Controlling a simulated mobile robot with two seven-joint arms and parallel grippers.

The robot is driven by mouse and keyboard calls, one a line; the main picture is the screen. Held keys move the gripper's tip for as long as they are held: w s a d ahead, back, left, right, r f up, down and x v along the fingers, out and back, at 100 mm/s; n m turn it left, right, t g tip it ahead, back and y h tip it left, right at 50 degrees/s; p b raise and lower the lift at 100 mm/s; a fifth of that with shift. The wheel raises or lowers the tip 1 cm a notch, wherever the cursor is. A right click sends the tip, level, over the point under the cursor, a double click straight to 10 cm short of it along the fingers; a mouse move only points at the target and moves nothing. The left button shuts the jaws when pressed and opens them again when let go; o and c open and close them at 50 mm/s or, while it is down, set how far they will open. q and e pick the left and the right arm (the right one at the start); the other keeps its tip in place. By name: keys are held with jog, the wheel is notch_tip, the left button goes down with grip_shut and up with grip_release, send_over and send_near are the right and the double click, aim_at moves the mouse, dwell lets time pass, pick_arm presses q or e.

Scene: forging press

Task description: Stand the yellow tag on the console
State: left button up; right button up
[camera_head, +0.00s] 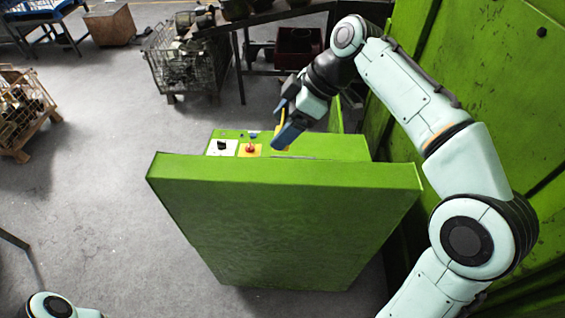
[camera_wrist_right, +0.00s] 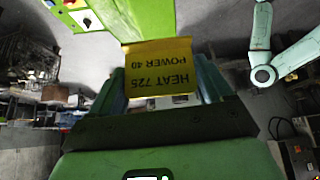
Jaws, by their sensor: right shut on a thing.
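In the head view the tag (camera_head: 283,115) is only a thin yellow sliver between the fingers of my right gripper (camera_head: 282,122). The green console (camera_head: 340,146) stands below, and the gripper is over the back of its top. Whether the tag touches the console cannot be told. My left gripper is out of view.
A red button on a yellow plate (camera_head: 249,149) and a black knob on a white plate (camera_head: 221,147) sit on the console's left part. A green machine wall (camera_head: 490,70) rises close on the right. A wire basket (camera_head: 180,65) stands behind. The console's top right is clear.

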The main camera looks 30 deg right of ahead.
jog(key=f+b, duration=0.1)
jog(key=f, duration=0.6)
jog(key=shift+w, duration=0.2)
jog(key=shift+f+b, duration=0.4)
jog(key=shift+f, duration=1.85)
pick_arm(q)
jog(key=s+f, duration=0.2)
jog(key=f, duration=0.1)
pick_arm(e)
jog(key=o, duration=0.9)
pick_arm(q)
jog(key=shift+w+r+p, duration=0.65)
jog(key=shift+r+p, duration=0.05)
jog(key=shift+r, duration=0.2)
pick_arm(e)
jog(key=v, duration=1.2)
